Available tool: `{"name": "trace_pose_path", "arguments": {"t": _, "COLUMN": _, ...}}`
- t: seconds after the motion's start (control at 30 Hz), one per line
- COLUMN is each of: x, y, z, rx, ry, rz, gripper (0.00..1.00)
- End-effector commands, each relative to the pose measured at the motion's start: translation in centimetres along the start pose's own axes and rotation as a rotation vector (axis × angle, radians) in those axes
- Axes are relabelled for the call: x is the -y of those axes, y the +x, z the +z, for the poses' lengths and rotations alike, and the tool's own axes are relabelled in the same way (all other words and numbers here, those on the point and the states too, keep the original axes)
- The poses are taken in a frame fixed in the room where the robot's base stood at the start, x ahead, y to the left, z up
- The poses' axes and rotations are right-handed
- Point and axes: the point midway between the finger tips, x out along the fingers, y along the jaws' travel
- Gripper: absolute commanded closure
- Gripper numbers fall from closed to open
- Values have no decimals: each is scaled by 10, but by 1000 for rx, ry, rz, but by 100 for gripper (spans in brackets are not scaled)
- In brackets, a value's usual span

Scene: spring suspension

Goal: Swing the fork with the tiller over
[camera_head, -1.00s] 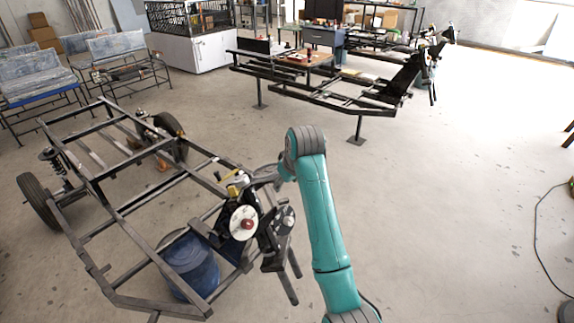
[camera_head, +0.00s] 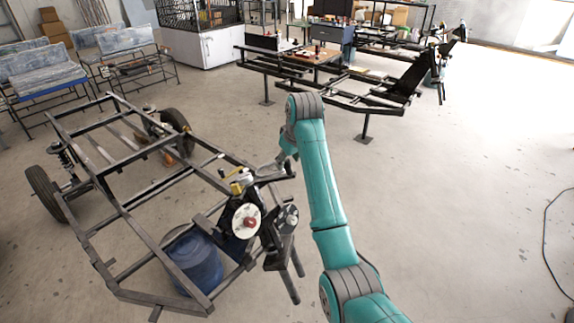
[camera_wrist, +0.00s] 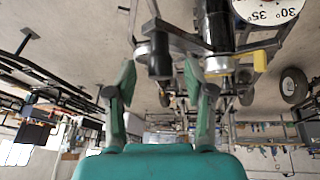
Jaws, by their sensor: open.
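The fork (camera_head: 282,255) is a black two-legged assembly at the front right corner of a bare frame in the head view. The tiller (camera_head: 268,178) is a dark bar on top of it, reaching right towards my gripper (camera_head: 288,160). In the wrist view my gripper (camera_wrist: 160,75) has its two green fingers apart. A dark, short cylinder (camera_wrist: 160,58), apparently the tiller's end, shows between and just beyond the fingertips; I cannot tell whether they touch it. A white dial (camera_head: 246,221) with a red centre sits beside the fork; its degree marks show in the wrist view (camera_wrist: 268,8).
The dark tube frame (camera_head: 125,210) with wheels fills the left. A blue drum (camera_head: 195,262) stands inside its front corner. A yellow handle (camera_wrist: 258,60) is near the fingers in the wrist view. A second frame (camera_head: 330,90) stands behind.

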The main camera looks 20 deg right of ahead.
Motion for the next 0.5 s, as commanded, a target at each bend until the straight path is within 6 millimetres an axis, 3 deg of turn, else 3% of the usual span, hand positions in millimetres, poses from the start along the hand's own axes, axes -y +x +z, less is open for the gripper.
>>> {"name": "trace_pose_path", "arguments": {"t": 0.2, "x": 0, "y": 26, "z": 0, "rx": 1, "ry": 0, "rz": 0, "gripper": 47}}
{"name": "trace_pose_path", "arguments": {"t": 0.5, "x": 0, "y": 32, "z": 0, "rx": 0, "ry": 0, "rz": 0, "gripper": 47}}
